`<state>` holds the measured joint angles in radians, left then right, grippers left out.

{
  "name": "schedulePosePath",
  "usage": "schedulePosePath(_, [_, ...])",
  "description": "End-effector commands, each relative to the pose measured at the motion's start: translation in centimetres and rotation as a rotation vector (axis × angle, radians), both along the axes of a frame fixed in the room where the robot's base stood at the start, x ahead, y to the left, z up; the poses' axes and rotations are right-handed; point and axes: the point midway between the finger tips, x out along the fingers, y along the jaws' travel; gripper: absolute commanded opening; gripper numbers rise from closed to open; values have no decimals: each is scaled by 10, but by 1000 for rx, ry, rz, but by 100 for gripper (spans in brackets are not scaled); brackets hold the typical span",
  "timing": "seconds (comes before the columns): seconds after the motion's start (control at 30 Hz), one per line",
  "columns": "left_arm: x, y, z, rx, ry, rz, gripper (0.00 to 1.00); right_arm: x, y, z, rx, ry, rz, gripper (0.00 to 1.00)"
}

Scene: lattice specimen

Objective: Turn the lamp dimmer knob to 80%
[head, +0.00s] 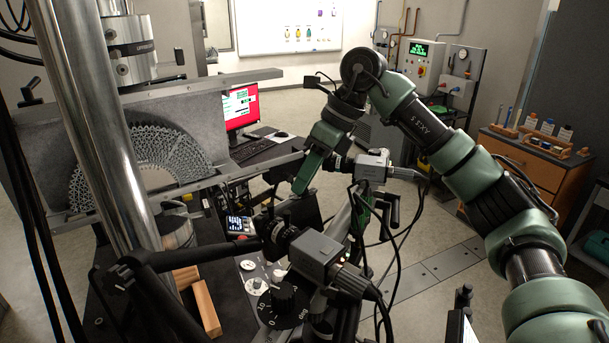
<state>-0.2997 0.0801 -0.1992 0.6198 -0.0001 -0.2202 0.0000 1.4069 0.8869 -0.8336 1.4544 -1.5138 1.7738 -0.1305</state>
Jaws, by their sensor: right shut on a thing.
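My right arm comes in from the right, bends at the top centre and reaches down to the control panel on the bench. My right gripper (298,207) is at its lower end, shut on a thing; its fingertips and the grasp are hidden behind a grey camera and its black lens. The lamp dimmer knob cannot be made out clearly, so its setting cannot be read. My left gripper is not in view.
Two grey cameras (322,261) (372,165) with loose cables stand close to the gripper. A black jointed arm (195,255) and a steel column (100,125) crowd the left. A small lit display (239,223) and wooden blocks (205,308) are on the bench.

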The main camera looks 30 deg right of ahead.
Motion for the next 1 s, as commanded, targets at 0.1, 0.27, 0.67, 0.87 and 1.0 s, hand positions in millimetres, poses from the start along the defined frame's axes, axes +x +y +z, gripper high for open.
schedulePosePath(0.1, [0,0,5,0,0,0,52,1,-1,2,21,4,51,0])
schedulePosePath(0.27, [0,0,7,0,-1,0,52,2,-1,2,36,6,97,0])
schedulePosePath(0.67, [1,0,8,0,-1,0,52,2,-1,1,44,8,126,0])
schedulePosePath(0.87, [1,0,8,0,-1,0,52,2,-1,1,44,8,125,32])
schedulePosePath(1.0, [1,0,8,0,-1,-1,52,1,-1,1,44,9,125,43])
